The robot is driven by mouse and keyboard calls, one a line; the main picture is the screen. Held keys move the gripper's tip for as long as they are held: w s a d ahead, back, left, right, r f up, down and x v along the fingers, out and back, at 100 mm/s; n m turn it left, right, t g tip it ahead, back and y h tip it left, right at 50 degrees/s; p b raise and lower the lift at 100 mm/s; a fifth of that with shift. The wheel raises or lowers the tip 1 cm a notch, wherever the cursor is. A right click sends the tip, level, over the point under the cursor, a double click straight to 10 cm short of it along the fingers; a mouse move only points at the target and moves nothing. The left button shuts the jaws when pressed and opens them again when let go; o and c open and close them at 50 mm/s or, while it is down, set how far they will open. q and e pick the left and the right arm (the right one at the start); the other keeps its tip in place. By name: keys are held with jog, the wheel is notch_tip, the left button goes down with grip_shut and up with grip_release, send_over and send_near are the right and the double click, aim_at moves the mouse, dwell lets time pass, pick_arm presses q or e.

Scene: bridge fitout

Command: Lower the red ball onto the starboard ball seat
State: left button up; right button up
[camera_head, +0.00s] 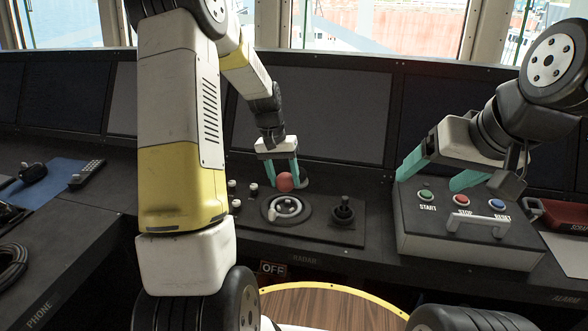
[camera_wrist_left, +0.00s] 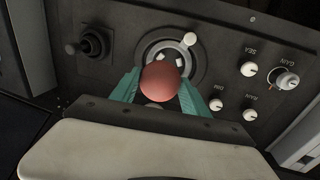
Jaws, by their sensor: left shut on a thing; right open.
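The red ball (camera_head: 285,182) is between the teal fingers of my left gripper (camera_head: 284,178), which is shut on it. It is held above the radar panel, behind and over a round dark ring with a light inner part (camera_head: 286,208). In the left wrist view the ball (camera_wrist_left: 160,80) covers part of this ring (camera_wrist_left: 172,52). I cannot tell whether the ring is the starboard ball seat. My right gripper (camera_head: 432,170) is open, its teal fingers apart over the back of the button box.
The button box (camera_head: 470,245) has START, STOP and RESET buttons and a front handle. A black joystick (camera_head: 343,212) stands right of the ring. White knobs (camera_head: 236,203) stand left of it. Dark screens (camera_head: 330,120) rise behind. A remote (camera_head: 87,174) lies at far left.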

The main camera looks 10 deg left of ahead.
aim_at(285, 191)
pick_arm(q)
jog(key=shift+f, duration=0.1)
jog(key=shift+f, duration=2.45)
jog(key=shift+f, duration=0.2)
jog(key=shift+f, duration=0.4)
jog(key=shift+f, duration=0.15)
jog(key=o, duration=1.6)
jog(key=shift+c, duration=0.2)
